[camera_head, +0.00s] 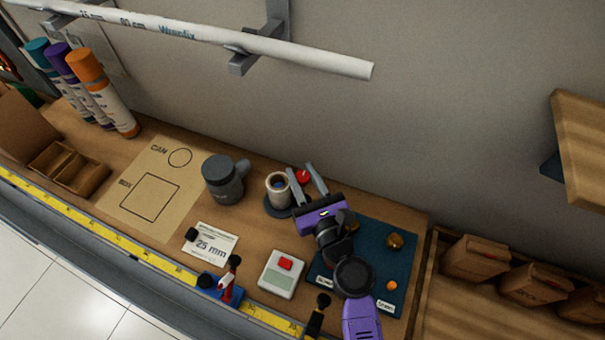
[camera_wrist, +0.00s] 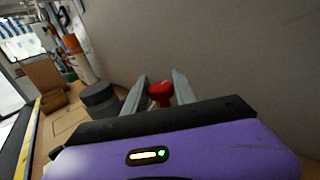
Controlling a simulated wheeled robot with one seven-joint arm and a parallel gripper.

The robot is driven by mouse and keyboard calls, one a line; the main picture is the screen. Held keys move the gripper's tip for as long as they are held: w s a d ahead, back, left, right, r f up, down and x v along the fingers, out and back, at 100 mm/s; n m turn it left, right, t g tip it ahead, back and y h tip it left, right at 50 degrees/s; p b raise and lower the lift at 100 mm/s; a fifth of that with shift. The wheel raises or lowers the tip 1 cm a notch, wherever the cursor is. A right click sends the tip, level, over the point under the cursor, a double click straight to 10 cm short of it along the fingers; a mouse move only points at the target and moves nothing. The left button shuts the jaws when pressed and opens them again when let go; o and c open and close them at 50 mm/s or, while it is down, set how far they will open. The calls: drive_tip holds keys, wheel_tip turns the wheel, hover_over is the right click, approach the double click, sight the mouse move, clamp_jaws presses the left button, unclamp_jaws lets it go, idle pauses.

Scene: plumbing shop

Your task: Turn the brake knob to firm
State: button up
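A red knob (camera_head: 303,176) stands near the wall at the back of the bench; whether it is the brake knob, and any soft or firm marking, I cannot read. My gripper (camera_head: 301,168) is open, with one finger on each side of the red knob. In the wrist view, the red knob (camera_wrist: 160,94) shows between the two grey fingers (camera_wrist: 159,80), with no clear contact. The knob's base is hidden behind my gripper.
A cream cup-like cylinder (camera_head: 277,186) stands close left of the knob, with a dark grey mug (camera_head: 223,179) farther left. A teal mat (camera_head: 380,262) with small knobs lies under my arm. A white box with a red button (camera_head: 281,274) sits in front.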

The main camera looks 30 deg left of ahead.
clamp_jaws()
drive_tip(key=shift+w+n+g+y, duration=0.1)
drive_tip(key=shift+n+g+y, duration=0.2)
drive_tip(key=shift+d+n+g+y+b, duration=0.1)
drive_tip(key=shift+n+g+y+b, duration=0.2)
drive_tip(key=shift+n+g+y, duration=0.15)
drive_tip(key=n+g+y, duration=0.1)
drive_tip(key=g, duration=0.1)
drive_tip(key=n+g+y+b, duration=0.1)
drive_tip(key=n+g, duration=0.1)
drive_tip(key=shift+w+g, duration=0.15)
drive_tip(key=shift+g, duration=0.2)
drive_tip(key=n+g+b, duration=0.1)
drive_tip(key=g, duration=0.1)
drive_tip(key=n+g+y+b, duration=0.1)
drive_tip(key=n+g, duration=0.1)
drive_tip(key=g, duration=0.1)
drive_tip(key=shift+f+n, duration=0.1)
drive_tip(key=shift+n, duration=0.15)
drive_tip(key=shift+s+n+g+b, duration=0.2)
drive_tip(key=shift+n+g+b, duration=1.25)
drive_tip(key=shift+g, duration=0.85)
drive_tip(key=shift+g+h, duration=0.25)
drive_tip(key=shift+g, duration=0.05)
drive_tip(key=o, duration=1)
unclamp_jaws()
